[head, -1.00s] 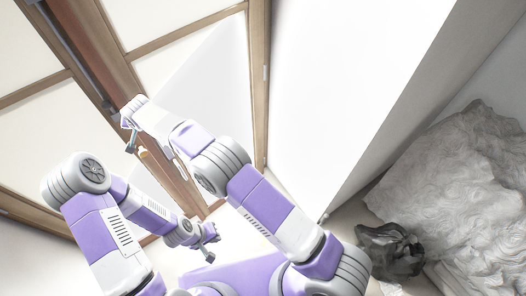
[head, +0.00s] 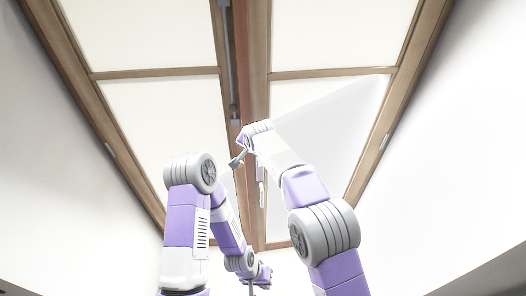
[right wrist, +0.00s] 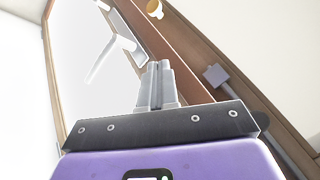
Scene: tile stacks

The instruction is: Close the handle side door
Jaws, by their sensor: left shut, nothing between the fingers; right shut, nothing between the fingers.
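The door with the handle is the right one of a wood-framed pair (head: 340,73), with pale panels. In the right wrist view its lever handle (right wrist: 124,43) stands out from the panel, and its brown edge (right wrist: 178,55) shows, so it looks slightly out of line with the other door. How far it is ajar I cannot tell. My right gripper (head: 238,160) is shut and empty close to the door's meeting edge; its fingers (right wrist: 155,85) appear below the handle in the wrist view, with no clear contact. My left gripper (head: 264,276) is shut and empty, low in the middle.
The left door (head: 155,72) carries a long grey rod (head: 229,60) ending in a block, also seen in the right wrist view (right wrist: 215,76). Plain white walls (head: 455,150) flank the doors.

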